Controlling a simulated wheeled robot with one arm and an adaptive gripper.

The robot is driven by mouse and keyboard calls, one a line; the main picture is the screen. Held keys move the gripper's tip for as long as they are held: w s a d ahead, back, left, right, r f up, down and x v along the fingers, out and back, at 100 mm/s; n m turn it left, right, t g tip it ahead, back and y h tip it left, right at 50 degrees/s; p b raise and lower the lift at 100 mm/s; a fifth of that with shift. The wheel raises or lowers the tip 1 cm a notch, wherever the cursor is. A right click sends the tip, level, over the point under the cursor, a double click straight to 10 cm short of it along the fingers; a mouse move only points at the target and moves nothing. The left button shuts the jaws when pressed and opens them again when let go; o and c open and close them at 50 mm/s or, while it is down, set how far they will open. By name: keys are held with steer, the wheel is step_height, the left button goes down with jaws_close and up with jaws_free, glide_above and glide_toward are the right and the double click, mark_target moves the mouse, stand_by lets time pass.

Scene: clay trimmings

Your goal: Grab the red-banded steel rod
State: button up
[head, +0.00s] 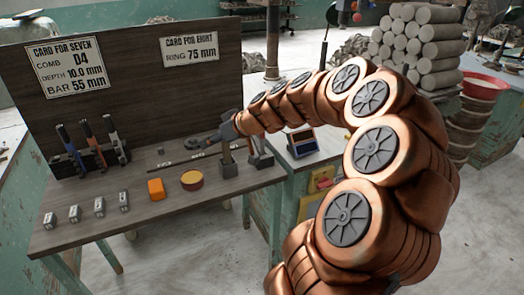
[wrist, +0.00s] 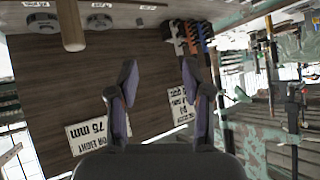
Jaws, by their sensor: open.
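I cannot make out a steel rod with a red band in either view. A rack (head: 70,165) at the bench's back left holds upright tools with blue and orange handles; they also show upside down in the wrist view (wrist: 196,36). My gripper (wrist: 159,72) is open, with nothing between its fingers, and faces the dark wooden backboard (wrist: 145,95). In the head view my gripper (head: 229,130) is small, above the bench's right part near a grey upright post (head: 226,153). Its fingers are hard to tell apart there.
The bench (head: 150,215) carries several small metal blocks (head: 99,206), an orange block (head: 156,189) and a yellow-and-red round tin (head: 191,180). Cards (head: 67,67) hang on the backboard. Stacked clay cylinders (head: 415,45) and a red basin (head: 483,85) stand at right.

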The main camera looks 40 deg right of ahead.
steer(key=d+f+m+t+h, duration=0.2)
steer(key=d+h, duration=0.1)
steer(key=d, duration=1)
steer(key=m+h, duration=0.1)
steer(key=h, duration=0.1)
glide_above(262, 145)
steer(key=shift+f, duration=2.25)
steer(key=shift+w+d+f+p, duration=0.3)
steer(key=shift+d+f+p, duration=0.1)
steer(key=shift+p, duration=0.1)
steer(key=shift+c, duration=0.5)
jaws_close()
